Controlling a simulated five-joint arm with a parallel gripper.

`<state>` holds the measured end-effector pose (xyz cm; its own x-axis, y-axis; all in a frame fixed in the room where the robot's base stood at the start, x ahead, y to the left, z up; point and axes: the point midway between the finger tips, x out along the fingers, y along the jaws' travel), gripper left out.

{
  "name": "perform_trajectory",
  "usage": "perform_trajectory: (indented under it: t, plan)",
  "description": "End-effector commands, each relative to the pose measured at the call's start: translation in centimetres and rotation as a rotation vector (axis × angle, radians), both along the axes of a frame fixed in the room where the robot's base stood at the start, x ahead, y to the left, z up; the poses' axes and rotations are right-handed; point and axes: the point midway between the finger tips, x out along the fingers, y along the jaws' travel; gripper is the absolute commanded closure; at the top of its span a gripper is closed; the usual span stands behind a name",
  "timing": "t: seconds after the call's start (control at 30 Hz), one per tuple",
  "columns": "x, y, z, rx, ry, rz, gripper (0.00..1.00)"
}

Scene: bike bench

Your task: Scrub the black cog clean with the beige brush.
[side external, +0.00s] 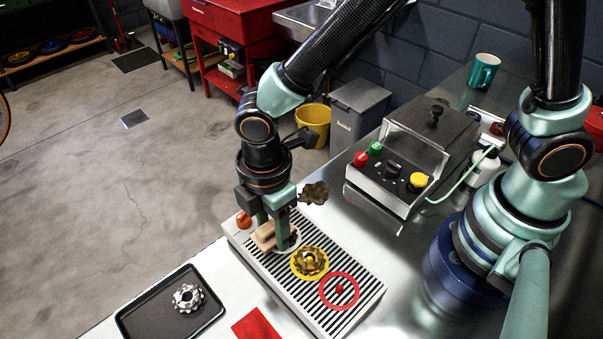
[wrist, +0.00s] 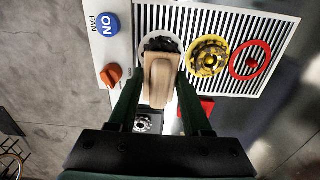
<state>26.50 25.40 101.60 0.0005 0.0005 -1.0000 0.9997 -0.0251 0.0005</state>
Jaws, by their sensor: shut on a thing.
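My gripper (side external: 272,222) points down over the left part of the slotted tray, shut on the beige brush (side external: 264,236). The brush is apart from this cog. Whether the bristles touch the tray is hidden.
The slotted tray (side external: 372,292) also has a red ring (side external: 323,297) with a peg. A silver cog (side external: 187,297) lies in a black tray (side external: 130,321). A dark brown ragged piece (side external: 314,192) shows behind my gripper; its support is unclear. A control box (side external: 391,180) stands behind.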

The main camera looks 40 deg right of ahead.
Motion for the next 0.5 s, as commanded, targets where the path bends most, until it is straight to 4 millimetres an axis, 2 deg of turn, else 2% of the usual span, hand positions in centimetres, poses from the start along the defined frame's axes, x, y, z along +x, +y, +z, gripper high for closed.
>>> perform_trajectory:
  t: [0.5]
  plan:
    - [0.0, -4.0, 0.0, 0.000, 0.000, -0.004, 1.00]
